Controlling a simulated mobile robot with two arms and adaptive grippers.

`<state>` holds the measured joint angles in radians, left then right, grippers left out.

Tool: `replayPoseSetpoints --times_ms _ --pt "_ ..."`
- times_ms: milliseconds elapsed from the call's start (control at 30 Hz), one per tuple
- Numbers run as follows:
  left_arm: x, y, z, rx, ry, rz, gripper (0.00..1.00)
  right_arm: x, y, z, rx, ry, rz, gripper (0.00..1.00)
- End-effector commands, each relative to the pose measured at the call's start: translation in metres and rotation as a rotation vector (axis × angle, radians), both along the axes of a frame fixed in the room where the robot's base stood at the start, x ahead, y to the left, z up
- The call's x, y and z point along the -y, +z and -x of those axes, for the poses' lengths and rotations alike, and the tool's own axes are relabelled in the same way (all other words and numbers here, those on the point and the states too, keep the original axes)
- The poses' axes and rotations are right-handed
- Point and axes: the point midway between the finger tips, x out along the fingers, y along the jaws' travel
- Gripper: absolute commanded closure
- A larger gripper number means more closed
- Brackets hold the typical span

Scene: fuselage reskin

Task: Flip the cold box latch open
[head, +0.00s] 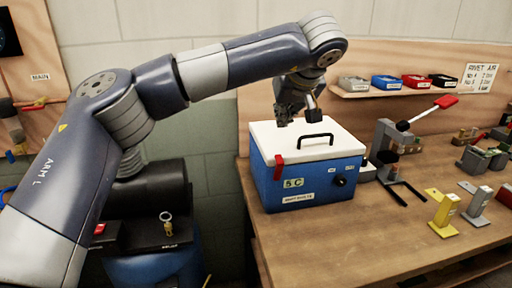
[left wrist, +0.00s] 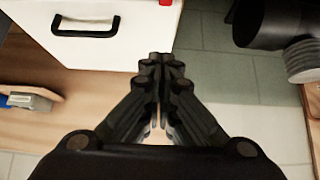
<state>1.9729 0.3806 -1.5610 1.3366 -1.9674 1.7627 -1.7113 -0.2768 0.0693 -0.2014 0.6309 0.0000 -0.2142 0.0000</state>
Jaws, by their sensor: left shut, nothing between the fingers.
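The cold box (head: 310,185) is a blue box with a white lid (head: 300,138) and a black handle on top; it stands on the wooden bench. A red latch (head: 278,167) sits on its front face at the left, at the lid's edge, and looks upright. In the left wrist view the white lid (left wrist: 125,55) fills the upper left, and a bit of the red latch (left wrist: 166,3) shows at the top edge. My left gripper (head: 282,122) is above the lid's back left part, shut and empty; its closed fingers (left wrist: 160,58) show beside the lid's edge. My right gripper is out of view.
A grey lever press (head: 395,140) with a red handle stands right of the box. A shelf with small bins (head: 385,82) is behind. The bench front (head: 330,235) is clear.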

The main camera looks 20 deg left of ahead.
Motion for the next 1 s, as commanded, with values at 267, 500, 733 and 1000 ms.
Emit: replayPoseSetpoints --times_ms 267,500,733,1000 --pt "0.001 0.001 0.000 0.000 -0.001 -0.001 1.00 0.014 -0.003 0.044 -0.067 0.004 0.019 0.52" --pt "-0.005 -0.010 -0.008 -0.002 0.003 -0.001 1.00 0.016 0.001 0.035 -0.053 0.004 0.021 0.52" --pt "-0.022 -0.044 -0.032 -0.004 0.003 -0.001 1.00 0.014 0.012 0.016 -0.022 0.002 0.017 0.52" --pt "-0.029 -0.078 -0.045 -0.001 -0.007 -0.001 1.00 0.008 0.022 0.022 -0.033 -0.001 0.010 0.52"
